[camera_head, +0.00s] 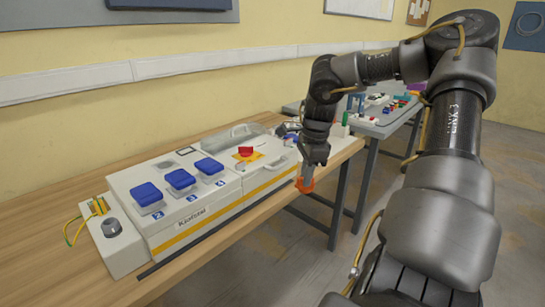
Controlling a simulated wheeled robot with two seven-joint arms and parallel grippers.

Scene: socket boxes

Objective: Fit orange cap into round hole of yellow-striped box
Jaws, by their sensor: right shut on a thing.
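My right gripper (308,180) points down and is shut on the orange cap (306,186). It holds the cap at the right end of the yellow-striped box, near the table's front edge. Whether the cap touches anything is unclear. The yellow-striped box (188,238) is long and white, with a yellow stripe along its front. Three blue covers sit on its top left part, and a red piece on a yellow patch sits farther right. I cannot make out the round hole. My left gripper is not in view.
A grey knob (113,226) and yellow-green wires (85,219) are at the box's left end. The wooden table (60,268) has bare room at front left. A second table (372,128) behind carries several small coloured parts. My right arm covers the right side.

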